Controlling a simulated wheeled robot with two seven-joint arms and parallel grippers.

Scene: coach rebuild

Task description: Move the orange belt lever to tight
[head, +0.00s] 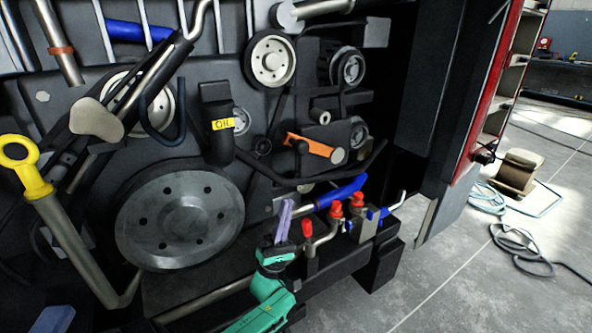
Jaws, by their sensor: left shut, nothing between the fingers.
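The orange belt lever (310,145) sits on the engine's right half, among the pulleys. It slants slightly down to the right, with a pale round end at its right side. Any markings for its positions are too small to read. My left gripper (286,204), green with purple fingers, points upward below the lever and left of the red-capped valves (336,209). Its fingers are together and empty, and it appears apart from the lever. My right gripper is not in view.
A large grey pulley (181,217) is left of my gripper, and the black OIL filler (219,125) is above left. A blue hose (343,192) and a black pipe lie between gripper and lever. Cables (522,246) and a spool (518,171) are on the floor at right.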

